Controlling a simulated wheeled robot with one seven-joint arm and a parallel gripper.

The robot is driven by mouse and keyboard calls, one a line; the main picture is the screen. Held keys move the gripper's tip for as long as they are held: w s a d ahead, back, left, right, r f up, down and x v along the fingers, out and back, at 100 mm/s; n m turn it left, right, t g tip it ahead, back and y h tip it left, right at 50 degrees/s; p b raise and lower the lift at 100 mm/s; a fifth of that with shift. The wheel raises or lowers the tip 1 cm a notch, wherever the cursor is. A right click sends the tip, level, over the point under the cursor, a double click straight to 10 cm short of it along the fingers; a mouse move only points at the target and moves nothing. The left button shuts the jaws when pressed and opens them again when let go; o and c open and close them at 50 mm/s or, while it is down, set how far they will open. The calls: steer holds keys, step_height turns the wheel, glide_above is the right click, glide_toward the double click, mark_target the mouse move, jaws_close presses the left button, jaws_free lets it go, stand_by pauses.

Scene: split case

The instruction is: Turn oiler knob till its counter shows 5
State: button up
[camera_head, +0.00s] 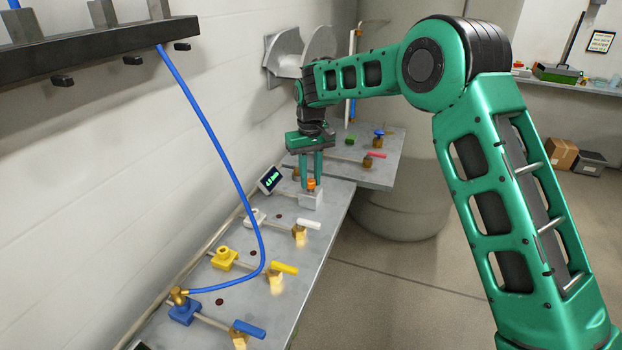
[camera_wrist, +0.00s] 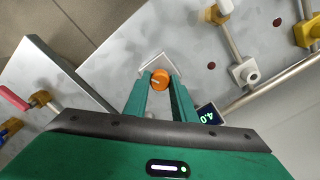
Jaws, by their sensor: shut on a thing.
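The orange oiler knob (camera_head: 311,185) sits on a pale grey block (camera_head: 311,201) on the bench. It carries a pale mark on its face in the wrist view (camera_wrist: 159,80). My gripper (camera_head: 311,178) points down with its two green fingers around the knob, shut on it from both sides. The small dark counter (camera_head: 270,179) stands beside the block, against the wall side. Its green digits look like 4.0 in the wrist view (camera_wrist: 207,115), where they appear upside down.
White (camera_head: 307,225), yellow (camera_head: 285,268) and blue (camera_head: 249,329) valve handles line the bench toward the front. A blue hose (camera_head: 222,140) hangs over its wall side. A red-handled valve (camera_head: 375,155) is on the farther bench section.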

mark_target(311, 179)
steer(key=shift+w+r+m, duration=0.1)
steer(key=shift+w+m, duration=0.05)
steer(key=shift+m, duration=0.6)
steer(key=shift+w+r+m, duration=0.1)
steer(key=shift+m, duration=0.65)
steer(key=o, duration=1.1)
steer(key=shift+f, duration=0.1)
steer(key=shift+c, duration=0.2)
steer(key=shift+s, duration=0.1)
step_height(311, 179, up, 11)
steer(key=shift+f, duration=0.15)
